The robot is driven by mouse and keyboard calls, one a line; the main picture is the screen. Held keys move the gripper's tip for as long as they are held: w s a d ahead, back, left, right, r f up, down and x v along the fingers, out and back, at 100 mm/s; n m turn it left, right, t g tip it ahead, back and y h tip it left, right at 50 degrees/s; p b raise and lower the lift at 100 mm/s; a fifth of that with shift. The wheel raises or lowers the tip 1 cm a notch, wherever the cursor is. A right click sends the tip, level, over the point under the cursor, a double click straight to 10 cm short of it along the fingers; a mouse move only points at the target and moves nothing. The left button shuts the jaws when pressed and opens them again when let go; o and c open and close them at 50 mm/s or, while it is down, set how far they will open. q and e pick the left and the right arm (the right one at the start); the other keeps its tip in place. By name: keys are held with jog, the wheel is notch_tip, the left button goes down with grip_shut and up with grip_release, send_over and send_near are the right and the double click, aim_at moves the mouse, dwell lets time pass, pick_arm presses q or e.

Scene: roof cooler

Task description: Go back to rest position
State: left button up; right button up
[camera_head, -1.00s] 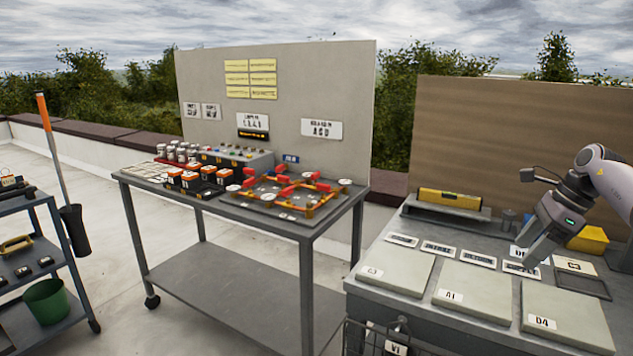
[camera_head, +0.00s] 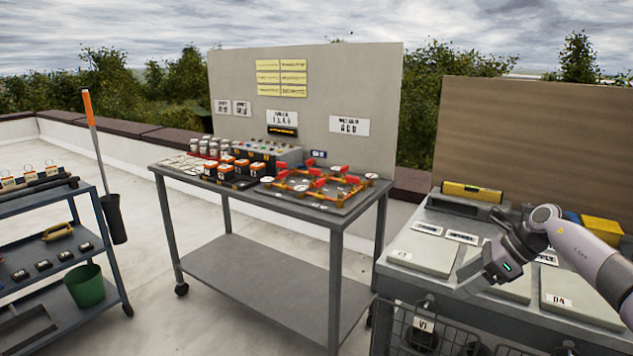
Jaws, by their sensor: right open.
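My right gripper (camera_head: 478,281) hangs at the right, at the end of my right arm coming in from the right edge. It is open with nothing seen between its fingers. It is in front of the grey bench (camera_head: 455,215) and covers part of the middle grey pad (camera_head: 510,285). The pad marked C3 (camera_head: 425,250) is to its left and the pad marked D4 (camera_head: 580,290) to its right. My left gripper is not in view.
A wheeled table (camera_head: 250,280) in the middle holds orange-topped blocks (camera_head: 225,170) and a red-and-yellow frame (camera_head: 320,185). A blue cart (camera_head: 60,245) with a green bucket (camera_head: 86,286) stands left. A wire basket (camera_head: 455,335) is below the bench front. Floor between cart and table is clear.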

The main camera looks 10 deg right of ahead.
jog(key=s+a+f+m+t+y, duration=0.1)
jog(key=s+a+f+m+y, duration=0.15)
jog(key=a, duration=0.45)
jog(key=s+a+f+m+t+y+p, duration=0.1)
jog(key=a+f+m+t+y, duration=0.2)
jog(key=a, duration=0.5)
jog(key=s+a+f+m+y, duration=0.1)
jog(key=a+f+m+y, duration=0.2)
jog(key=a, duration=0.4)
jog(key=s+d+f+n+t+h, duration=0.1)
jog(key=s+f+n+h, duration=0.3)
jog(key=s+n, duration=0.5)
jog(key=s+d+f+n+h+p, duration=0.1)
jog(key=s+f+n+h, duration=0.3)
jog(key=s+n, duration=0.5)
jog(key=s+d+f+n+t+h, duration=0.1)
jog(key=s+f+n+h, duration=0.3)
jog(key=s+n, duration=0.5)
jog(key=n+h, duration=0.1)
jog(key=n, duration=0.8)
jog(key=shift+d+f+t+p, duration=0.2)
jog(key=shift+d+t+p, duration=0.1)
jog(key=shift+d+p, duration=0.05)
